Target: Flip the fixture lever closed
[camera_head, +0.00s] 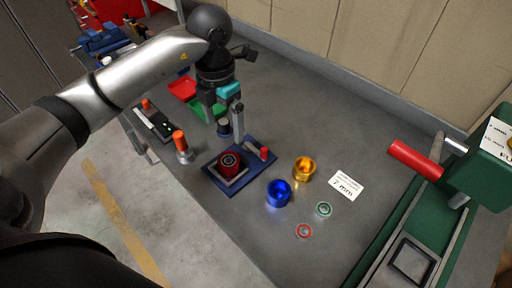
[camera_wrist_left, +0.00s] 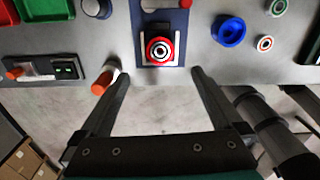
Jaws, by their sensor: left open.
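The fixture is a blue base plate (camera_head: 227,187) on the grey bench, holding a dark red ringed cylinder (camera_head: 229,162). Its lever shows a red grip (camera_head: 264,153) at the plate's right side. In the left wrist view the blue plate (camera_wrist_left: 181,48) and red cylinder (camera_wrist_left: 159,50) are at top centre, and the red grip (camera_wrist_left: 186,3) is cut by the top edge. My left gripper (camera_head: 222,112) is above the bench, behind the fixture in the head view. Its fingers (camera_wrist_left: 160,75) are wide apart and empty. My right gripper is not in view.
A blue cup (camera_head: 278,193), a gold cup (camera_head: 304,168), two small rings and a white label card (camera_head: 346,185) lie right of the fixture. Red (camera_head: 182,88) and green trays sit behind. A green machine (camera_head: 480,180) is far right.

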